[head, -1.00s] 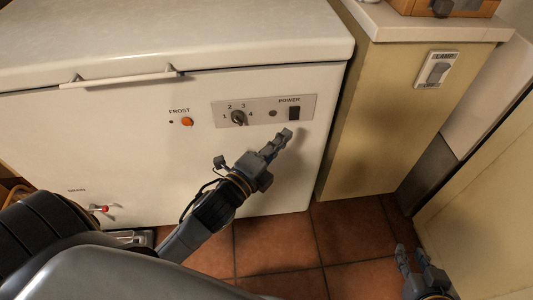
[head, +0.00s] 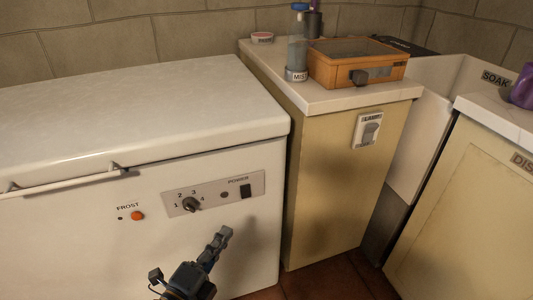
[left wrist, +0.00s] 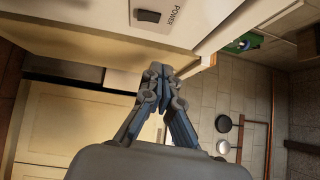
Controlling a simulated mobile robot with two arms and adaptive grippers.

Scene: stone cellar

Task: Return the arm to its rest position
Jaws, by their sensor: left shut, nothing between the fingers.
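My left gripper (head: 222,240) is in front of the white chest freezer (head: 60,250), below its control panel. Its fingers are shut with nothing between them. In the left wrist view the gripper (left wrist: 157,72) shows closed fingertips, with the black power switch (left wrist: 148,16) beyond them. In the head view the power switch (head: 246,191) and the dial (head: 191,204) are on the panel above the gripper. The gripper appears apart from the panel. My right gripper is out of view.
A beige cabinet (head: 325,190) with a lamp switch (head: 369,130) stands right of the freezer. On its top are an orange box (head: 350,70) and a bottle (head: 298,45). Another cabinet (head: 470,210) stands at the right. Some red tiled floor (head: 325,283) shows between them.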

